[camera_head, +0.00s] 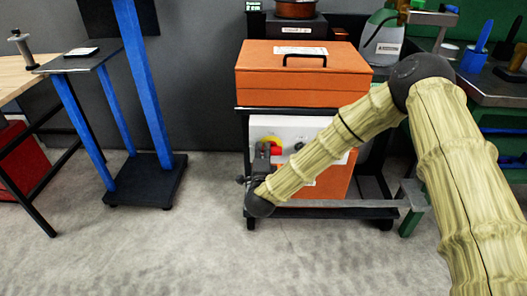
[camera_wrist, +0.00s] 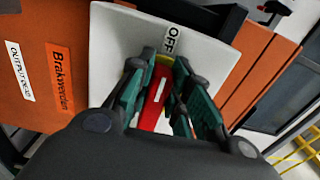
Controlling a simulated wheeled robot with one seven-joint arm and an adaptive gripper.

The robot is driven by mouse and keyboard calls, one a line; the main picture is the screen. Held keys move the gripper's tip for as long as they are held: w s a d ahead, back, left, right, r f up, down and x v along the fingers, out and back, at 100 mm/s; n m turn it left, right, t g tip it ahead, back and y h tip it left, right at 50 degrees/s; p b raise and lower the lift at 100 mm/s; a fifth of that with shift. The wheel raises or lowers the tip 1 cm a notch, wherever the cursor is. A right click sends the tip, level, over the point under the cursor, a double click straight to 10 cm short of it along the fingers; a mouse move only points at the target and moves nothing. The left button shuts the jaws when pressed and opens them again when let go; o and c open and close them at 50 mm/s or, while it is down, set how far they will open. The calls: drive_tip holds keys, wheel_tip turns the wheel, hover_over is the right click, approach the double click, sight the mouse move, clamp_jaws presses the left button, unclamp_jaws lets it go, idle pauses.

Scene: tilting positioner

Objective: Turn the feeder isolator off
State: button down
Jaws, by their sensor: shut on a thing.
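The isolator has a red handle (camera_head: 275,148) on a yellow base (camera_head: 265,141), mounted on a white panel (camera_head: 318,127) at the front of the cart. My gripper (camera_head: 264,155) is at the panel's left side. In the wrist view my gripper (camera_wrist: 164,75) has its green fingers on both sides of the red handle (camera_wrist: 153,108) and is shut on it.
An orange box (camera_head: 265,87) with a black handle sits on the cart above the panel. A blue-legged stand (camera_head: 150,110) is at the left, and a workbench (camera_head: 500,92) at the right. Orange surfaces with labels (camera_wrist: 62,80) flank the panel. The floor (camera_head: 200,240) in front is clear.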

drive_tip(key=c, duration=1.3)
unclamp_jaws()
drive_tip(key=s, duration=1.2)
